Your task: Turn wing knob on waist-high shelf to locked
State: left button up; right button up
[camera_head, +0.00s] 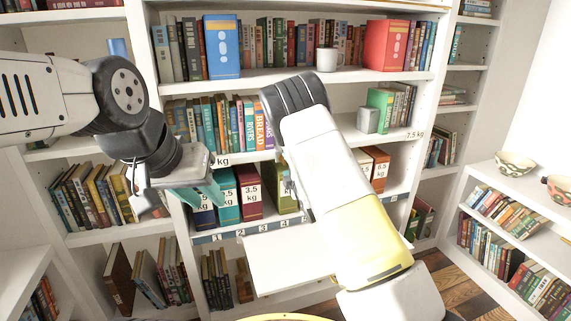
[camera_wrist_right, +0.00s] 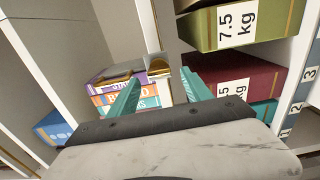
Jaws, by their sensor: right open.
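A small brass-coloured piece, which looks like the wing knob (camera_wrist_right: 153,68), sits on the white shelf edge (camera_wrist_right: 160,92) in the right wrist view. My right gripper (camera_wrist_right: 162,84) is open, its two teal fingers on either side of that edge just short of the knob. I cannot tell whether they touch anything, nor read the knob's lock marking. In the head view, my right arm hides the knob and most of the right gripper. My left gripper (camera_head: 203,192) is in front of the numbered boxes at the left; its finger gap is unclear.
Kilogram-labelled boxes (camera_head: 251,195) stand below the row of books (camera_head: 215,120). A white mug (camera_head: 328,59) and a red binder (camera_head: 390,45) are on the shelf above. Bowls (camera_head: 514,163) stand on the right-hand unit. A white panel (camera_head: 285,258) juts out low at centre.

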jog(key=v, duration=0.5)
jog(key=shift+s, duration=0.1)
jog(key=s+d+r+m+g+h, duration=0.45)
jog(key=s+d+r+m, duration=0.4)
jog(key=m, duration=0.45)
jog(key=s+d+r+m+g, duration=0.1)
jog(key=s+r+m+g, duration=0.1)
jog(key=s, duration=0.7)
jog(key=s+d+r+m+g, duration=0.1)
jog(key=s+r+m+g, duration=0.1)
jog(key=s, duration=0.8)
jog(key=s+d+r+m+g+y, duration=0.1)
jog(key=s+r+m, duration=0.3)
jog(key=s, duration=0.6)
jog(key=shift+s+r+g, duration=0.2)
jog(key=shift+r+g, duration=0.05)
jog(key=shift+g, duration=0.5)
